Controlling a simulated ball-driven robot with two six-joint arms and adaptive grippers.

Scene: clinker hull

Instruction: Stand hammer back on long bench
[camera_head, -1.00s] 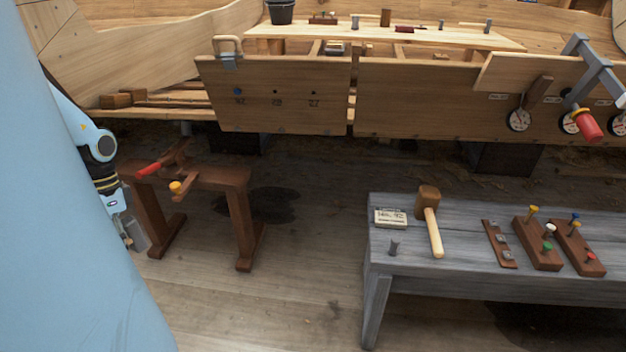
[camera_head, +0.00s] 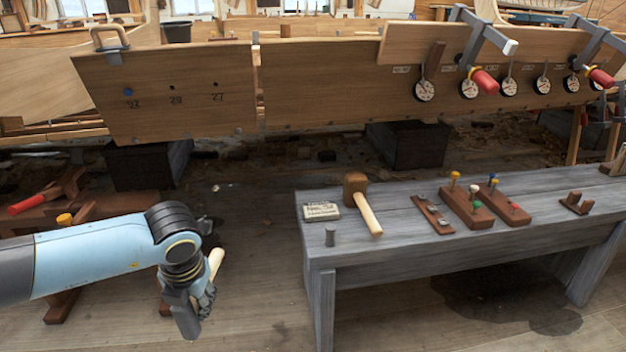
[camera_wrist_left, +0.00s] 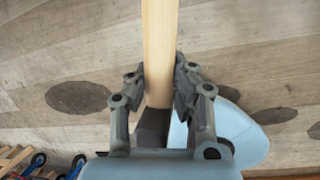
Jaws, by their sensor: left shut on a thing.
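My left gripper (camera_head: 204,300) is in the air left of the long grey bench (camera_head: 420,235), apart from it. It is shut on a pale wooden handle, which I take for the hammer (camera_head: 217,262). In the left wrist view the hammer's handle (camera_wrist_left: 160,45) runs between the two fingers (camera_wrist_left: 158,88) and out of the top of the picture. I cannot make out the hammer's head clearly. A mallet (camera_head: 370,214) with a brown head and pale handle lies on the bench's left part. My right gripper is not in view.
The bench also bears a label block (camera_head: 320,205), a grey peg (camera_head: 330,236), a dark strip (camera_head: 433,214) and peg blocks (camera_head: 468,207). A brown sawhorse (camera_head: 125,203) stands left, behind my arm. The plank hull (camera_head: 330,85) rises behind. Floor shows between sawhorse and bench.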

